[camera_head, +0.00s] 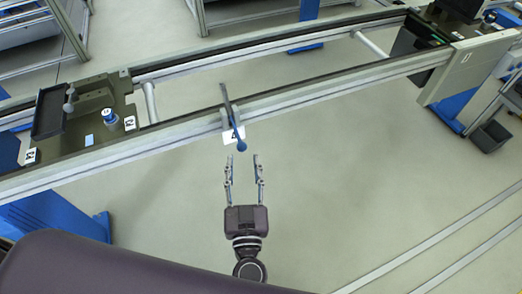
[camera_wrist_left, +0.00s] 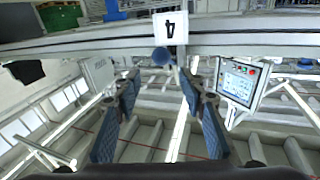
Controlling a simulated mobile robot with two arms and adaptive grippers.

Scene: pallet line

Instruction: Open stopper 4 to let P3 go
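Stopper 4 sits on the near rail of the conveyor, with a thin metal bar (camera_head: 226,98) rising above the rail. Its blue lever ends in a round blue knob (camera_head: 241,146) on the near side; the knob also shows in the left wrist view (camera_wrist_left: 161,56). A white label with a 4 (camera_wrist_left: 170,28) is beside the lever. My left gripper (camera_head: 244,160) is open and empty, its fingertips just short of the knob and apart from it. A dark pallet (camera_head: 92,138) stands on the conveyor left of the stopper; I cannot read its number for certain. My right gripper is not in view.
The pallet carries a black tray (camera_head: 48,112) and a small blue-and-white cylinder (camera_head: 109,117). A control panel (camera_wrist_left: 240,82) shows in the left wrist view. The floor before the rail is clear.

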